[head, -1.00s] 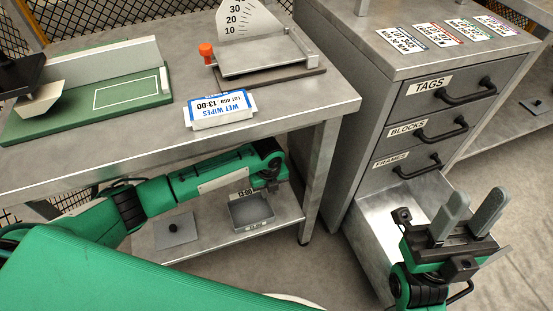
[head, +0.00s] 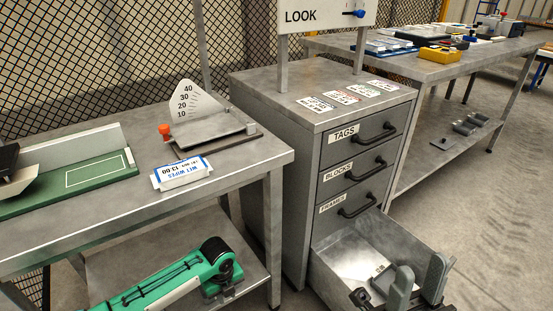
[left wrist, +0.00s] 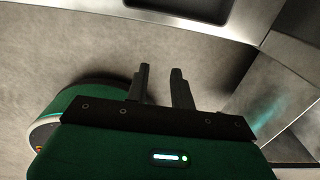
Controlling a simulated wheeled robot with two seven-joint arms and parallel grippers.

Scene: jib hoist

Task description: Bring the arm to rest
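My left arm (head: 165,285) is folded low at the front of the left bench, beside its lower shelf. Its gripper cannot be made out in the head view. In the left wrist view my left gripper (left wrist: 161,85) has its two dark fingers apart, with nothing between them and grey floor beyond. My right gripper (head: 420,282) is at the bottom right of the head view, in front of the open bottom drawer (head: 345,255). Its two grey fingers stand upright and apart, with nothing visible between them.
Floor (head: 480,220) is clear at right.

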